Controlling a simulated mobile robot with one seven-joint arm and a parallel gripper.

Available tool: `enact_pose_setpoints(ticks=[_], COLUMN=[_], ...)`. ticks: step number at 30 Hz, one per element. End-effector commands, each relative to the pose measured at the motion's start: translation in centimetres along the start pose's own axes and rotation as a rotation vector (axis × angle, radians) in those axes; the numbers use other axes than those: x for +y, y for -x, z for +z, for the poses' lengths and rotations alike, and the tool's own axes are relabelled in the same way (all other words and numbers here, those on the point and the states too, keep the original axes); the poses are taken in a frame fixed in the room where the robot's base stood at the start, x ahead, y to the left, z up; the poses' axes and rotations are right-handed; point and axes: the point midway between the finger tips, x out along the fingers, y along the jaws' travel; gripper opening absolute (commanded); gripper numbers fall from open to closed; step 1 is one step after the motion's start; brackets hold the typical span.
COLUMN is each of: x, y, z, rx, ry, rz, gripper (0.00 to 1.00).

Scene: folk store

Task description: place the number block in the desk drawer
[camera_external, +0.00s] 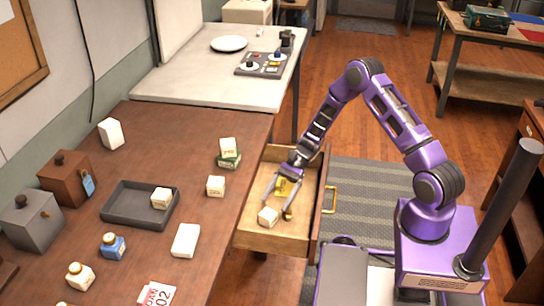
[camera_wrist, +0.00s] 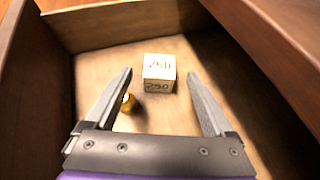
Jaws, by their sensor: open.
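A pale cube (camera_wrist: 158,68) marked "250" lies on the floor of the open desk drawer (camera_external: 254,240). It also shows in the external view (camera_external: 268,216) towards the drawer's near left corner. The drawer's wooden walls (camera_wrist: 95,22) surround it in the wrist view. My gripper (camera_external: 279,203) reaches down into the drawer with nothing held. Its open fingers (camera_wrist: 160,78) point at the cube, one towards each side; I cannot tell whether they touch it. A small brass piece (camera_wrist: 129,102) stands beside the left finger.
The desk top (camera_external: 140,240) carries a dark tray (camera_external: 120,212) with a block in it, several other pale blocks, a blue bottle (camera_external: 113,246) and canisters. A yellow piece (camera_external: 282,186) shows near my fingers. A striped rug (camera_external: 370,190) lies beyond the drawer.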

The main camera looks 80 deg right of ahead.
Motion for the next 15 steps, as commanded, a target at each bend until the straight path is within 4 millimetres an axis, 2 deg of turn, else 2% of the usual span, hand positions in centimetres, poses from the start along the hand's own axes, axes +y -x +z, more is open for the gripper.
enact_pose_setpoints(ticks=[1, 6, 10, 15], x=[-0.1, 0.0, 0.0, 0.0], y=[1.3, 4.2, 5.5, 6.0], z=[0.0, 0.0, 0.0, 0.0], rx=[0.002, 0.001, 0.001, 0.000], ry=[0.001, -0.001, 0.000, 0.000], rz=[-0.003, -0.002, 0.000, 0.001], gripper=[0.88, 0.88, 0.88, 0.88])
